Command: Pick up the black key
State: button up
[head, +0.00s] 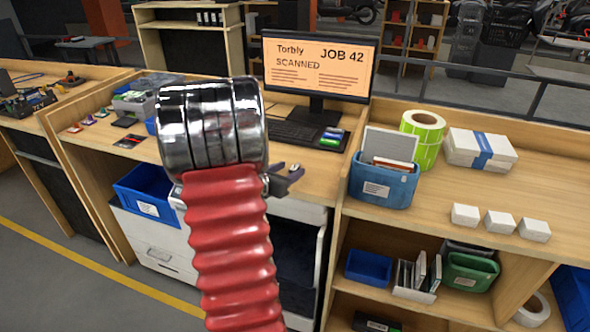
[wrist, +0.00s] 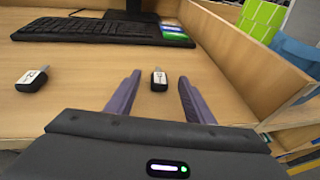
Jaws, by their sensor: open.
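In the wrist view a black key (wrist: 158,80) with a pale label lies on the wooden desk, between the two purple-grey fingers of my gripper (wrist: 160,77). The fingers are open, with a gap on both sides of this key. A second, similar dark key (wrist: 32,80) with a pale label lies apart on the desk to the left. In the head view my gripper (head: 286,178) is over the desk's front edge, partly hidden by my arm. The second key cannot be seen there.
A black keyboard (wrist: 85,29) lies behind the keys, below the monitor (head: 318,67). Small green and blue items (wrist: 174,34) lie at its right end. A wooden divider (wrist: 240,50) rises right of my gripper. Bare desk lies between the two keys.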

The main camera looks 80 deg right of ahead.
aim_at(296, 168)
jog(key=shift+x, duration=1.15)
jog(key=shift+c, duration=0.6)
jog(key=c, duration=1.1)
